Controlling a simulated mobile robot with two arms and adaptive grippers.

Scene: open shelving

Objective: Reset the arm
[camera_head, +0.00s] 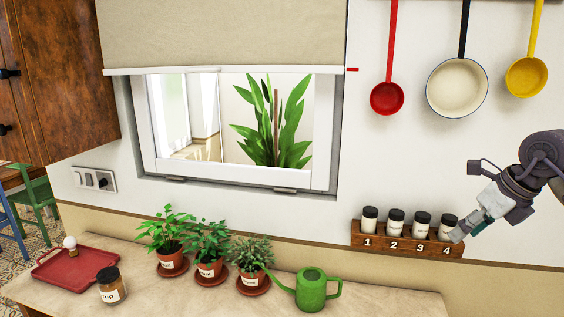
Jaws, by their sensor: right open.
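My right gripper (468,230) comes in from the right edge and hangs in front of the wall with its jaws open. Its fingertips point down and left, close to the jar numbered 4 (447,224) at the right end of a wooden rack (378,241). No object shows between the fingers. I cannot tell whether a fingertip touches that jar. The other jars, such as jar 1 (370,220), stand upright in the rack. My left gripper is not in view.
Potted herbs (209,249), a green watering can (311,290), a labelled jar (110,287) and a red tray (75,270) stand on the counter. A red ladle (387,98), a pan (457,88) and a yellow ladle (526,77) hang above. Wall between pan and rack is clear.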

